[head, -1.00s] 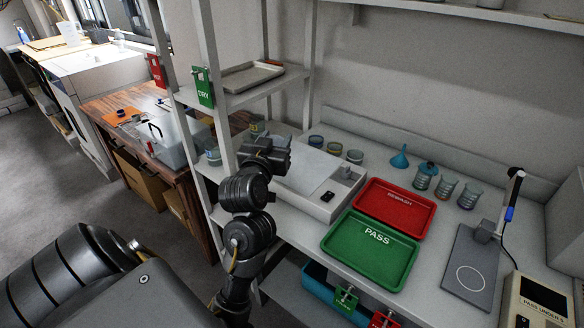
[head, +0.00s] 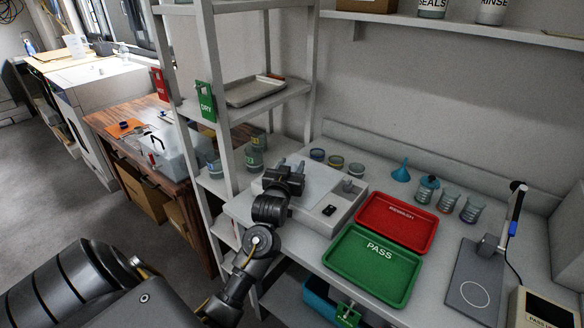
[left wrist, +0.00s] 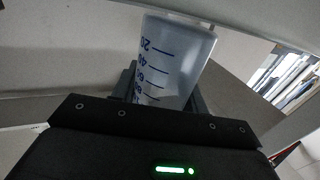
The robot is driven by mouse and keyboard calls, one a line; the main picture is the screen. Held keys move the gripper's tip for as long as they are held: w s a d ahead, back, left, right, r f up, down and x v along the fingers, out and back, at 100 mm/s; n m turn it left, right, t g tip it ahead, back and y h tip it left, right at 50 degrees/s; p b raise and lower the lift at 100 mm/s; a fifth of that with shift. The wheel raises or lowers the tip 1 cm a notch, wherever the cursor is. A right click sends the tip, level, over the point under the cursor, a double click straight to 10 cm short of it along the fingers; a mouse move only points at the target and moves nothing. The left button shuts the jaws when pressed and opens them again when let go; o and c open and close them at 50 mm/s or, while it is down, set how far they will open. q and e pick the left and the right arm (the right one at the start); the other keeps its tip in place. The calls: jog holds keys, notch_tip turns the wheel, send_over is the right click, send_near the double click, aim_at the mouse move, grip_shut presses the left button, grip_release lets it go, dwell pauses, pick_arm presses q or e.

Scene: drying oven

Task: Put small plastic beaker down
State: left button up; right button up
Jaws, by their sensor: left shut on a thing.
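The small plastic beaker (left wrist: 178,58) is translucent with blue volume marks and fills the upper middle of the left wrist view. My left gripper (left wrist: 165,90) is shut on it. In the head view my left gripper (head: 288,168) is above the pale flat-topped unit (head: 345,208) on the bench; the beaker cannot be made out clearly there. I cannot tell how far it is above the surface.
A red tray (head: 397,222) and green PASS tray (head: 371,266) lie right of the unit. Several small cups (head: 336,161) stand behind it. A shelf post (head: 224,130) rises to the left. A blue funnel (head: 401,172) and beakers (head: 446,202) stand at the back right.

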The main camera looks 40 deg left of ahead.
pick_arm(q)
jog(key=shift+f, duration=0.25)
jog(key=shift+f, duration=0.15)
jog(key=o, duration=1)
